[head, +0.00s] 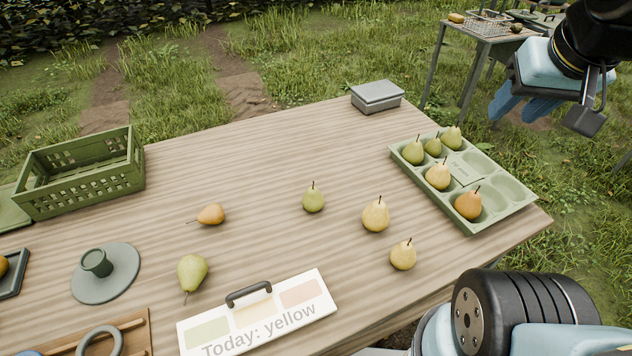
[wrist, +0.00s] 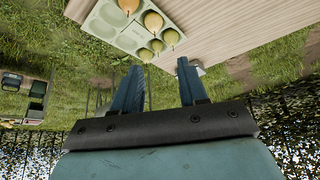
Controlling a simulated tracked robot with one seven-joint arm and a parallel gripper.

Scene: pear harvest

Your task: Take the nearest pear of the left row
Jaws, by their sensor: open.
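A green pear tray (head: 512,214) lies at the right end of the table. Its left row holds three pears: an orange-yellow one nearest me (head: 468,205), a yellow one in the middle (head: 438,176) and a green one at the far end (head: 414,150). Two more green pears (head: 433,147) (head: 452,138) sit across the far end. The other right-hand hollows are empty. My gripper (head: 510,106) is open and empty, raised beyond the tray at upper right. In the wrist view, the tray (wrist: 98,28) and its pears show beyond the open fingers (wrist: 158,66).
Several loose pears, one of them yellow (head: 375,215), lie on the table left of the tray. A grey box (head: 377,96) stands at the back edge. A sign reading "Today: yellow" (head: 258,318) lies in front. A green crate (head: 85,185) stands at left.

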